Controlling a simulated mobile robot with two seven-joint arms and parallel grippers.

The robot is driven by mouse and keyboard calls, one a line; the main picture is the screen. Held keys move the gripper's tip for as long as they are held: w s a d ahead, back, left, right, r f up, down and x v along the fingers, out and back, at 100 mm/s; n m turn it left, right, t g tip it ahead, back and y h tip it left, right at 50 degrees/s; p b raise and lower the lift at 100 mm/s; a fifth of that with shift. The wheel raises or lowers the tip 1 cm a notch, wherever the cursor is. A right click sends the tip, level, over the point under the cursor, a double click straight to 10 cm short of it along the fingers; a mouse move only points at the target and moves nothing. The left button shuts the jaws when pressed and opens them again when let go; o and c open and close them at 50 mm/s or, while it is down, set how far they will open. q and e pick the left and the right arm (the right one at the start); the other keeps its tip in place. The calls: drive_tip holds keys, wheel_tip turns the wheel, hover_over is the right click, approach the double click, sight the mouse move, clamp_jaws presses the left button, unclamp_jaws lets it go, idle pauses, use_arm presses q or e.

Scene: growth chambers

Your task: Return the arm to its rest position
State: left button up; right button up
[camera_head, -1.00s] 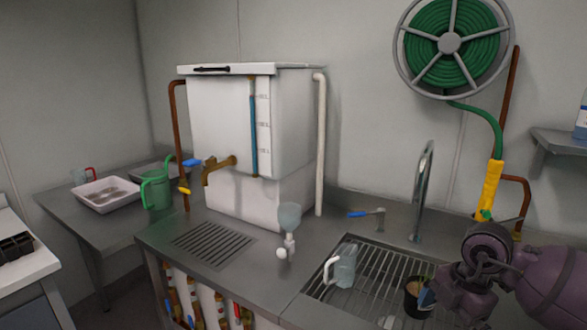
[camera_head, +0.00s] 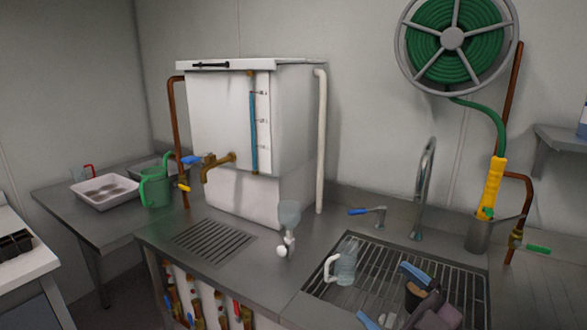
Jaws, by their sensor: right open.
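My right gripper (camera_head: 391,297) shows at the bottom edge, right of centre, over the sink grate. It is open, with its blue-tipped fingers apart. A small dark pot with brown contents (camera_head: 413,293) stands at the gripper, partly hidden by it. I cannot tell whether the fingers touch the pot. Most of the right arm is out of the picture. My left gripper is not in view.
A clear jug (camera_head: 346,265) stands on the sink grate (camera_head: 385,262), left of the gripper. The tall tap (camera_head: 424,190) rises behind. A white tank (camera_head: 225,130) and a green watering can (camera_head: 156,190) stand further left. Counter right of the sink is clear.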

drive_tip(key=s+d+f+m+h, duration=0.3)
drive_tip(key=d+f+m+h, duration=0.35)
drive_tip(key=m+h, duration=0.2)
drive_tip(key=s+d+f+m+h, duration=0.3)
drive_tip(key=d+f+m+h, duration=0.35)
drive_tip(key=h, duration=0.35)
drive_tip(key=s+f+g+y, duration=0.1)
drive_tip(key=s+f+g, duration=0.45)
drive_tip(key=s, duration=0.35)
drive_tip(key=s+f+g+y, duration=0.1)
drive_tip(key=s+f+g, duration=0.4)
drive_tip(key=s+g, duration=0.3)
drive_tip(key=w+f+t, duration=0.6)
drive_tip(key=f+t, duration=0.3)
drive_tip(key=f, duration=0.1)
drive_tip(key=shift+w+a+n+y, duration=0.35)
drive_tip(key=shift+n+y, duration=0.05)
drive_tip(key=shift+y, duration=0.05)
